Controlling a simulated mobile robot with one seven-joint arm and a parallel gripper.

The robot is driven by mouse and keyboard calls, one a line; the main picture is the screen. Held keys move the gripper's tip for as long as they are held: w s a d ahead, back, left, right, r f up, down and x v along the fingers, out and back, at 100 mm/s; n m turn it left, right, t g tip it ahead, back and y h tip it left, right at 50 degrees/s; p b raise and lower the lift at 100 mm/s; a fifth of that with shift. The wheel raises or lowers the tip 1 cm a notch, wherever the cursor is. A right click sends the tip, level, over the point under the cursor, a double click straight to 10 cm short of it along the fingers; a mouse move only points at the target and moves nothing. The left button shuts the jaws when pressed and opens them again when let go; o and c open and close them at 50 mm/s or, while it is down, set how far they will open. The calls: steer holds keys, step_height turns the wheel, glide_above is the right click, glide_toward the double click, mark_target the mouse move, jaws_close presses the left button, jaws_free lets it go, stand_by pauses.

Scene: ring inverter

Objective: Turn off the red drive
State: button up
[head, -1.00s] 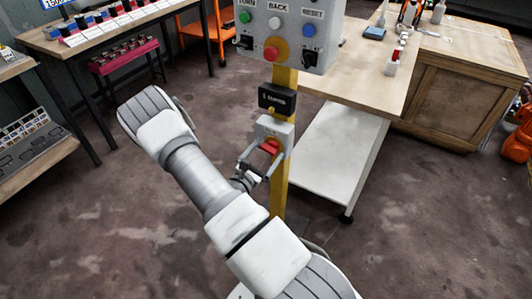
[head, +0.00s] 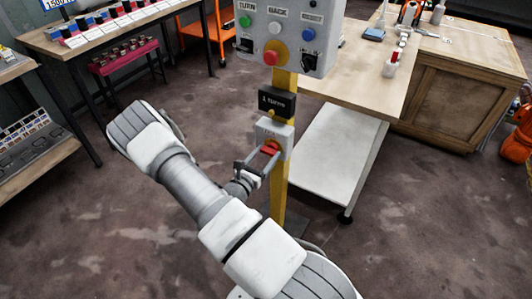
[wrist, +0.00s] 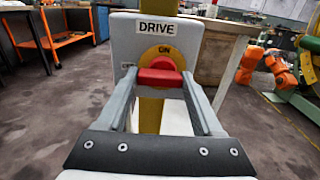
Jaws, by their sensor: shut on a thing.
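The red drive switch (head: 269,151) is a red handle on a yellow disc, on a grey box (head: 282,132) fixed to the yellow post. In the wrist view the box carries a "DRIVE" label, and the disc reads "ON" above the red handle (wrist: 160,77). My gripper (head: 262,158) is at the front of the box. In the wrist view its two fingers (wrist: 160,84) stand left and right of the red handle and are shut on it. The handle lies crosswise. The fingertips partly hide its ends.
Above on the same post are a black display (head: 277,101) and a grey control panel (head: 284,35) with coloured buttons. A wooden bench (head: 355,90) with a white lower shelf (head: 340,155) stands close behind to the right. Open floor lies to the left.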

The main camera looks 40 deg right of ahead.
steer(key=o, duration=1.4)
steer(key=shift+c, duration=0.2)
steer(key=p+v, duration=0.1)
steer(key=v, duration=1.6)
steer(key=shift+a, duration=0.25)
steer(key=shift+s, duration=0.15)
steer(key=s+r+m+g+y+p, duration=0.3)
steer(key=r+m+g, duration=0.3)
steer(key=r, duration=0.5)
steer(key=s+r+m+g+y+p, duration=0.2)
steer(key=s+r+m+g+y, duration=0.15)
steer(key=r+m, duration=0.6)
steer(key=s+a+r+m+t+y+p, duration=0.2)
steer(key=a+r+y, duration=0.1)
steer(key=r, duration=0.4)
steer(key=s+a+r+m+t+y+p, duration=0.2)
steer(key=a+r+t+y, duration=0.1)
steer(key=r, duration=0.5)
steer(key=s+a+r+m+t+y+p, duration=0.2)
steer(key=a+r+m+t+y, duration=0.1)
steer(key=r, duration=0.4)
steer(key=shift+a+r+y, duration=0.25)
steer(key=shift+a+y, duration=0.2)
steer(key=shift+y, duration=0.1)
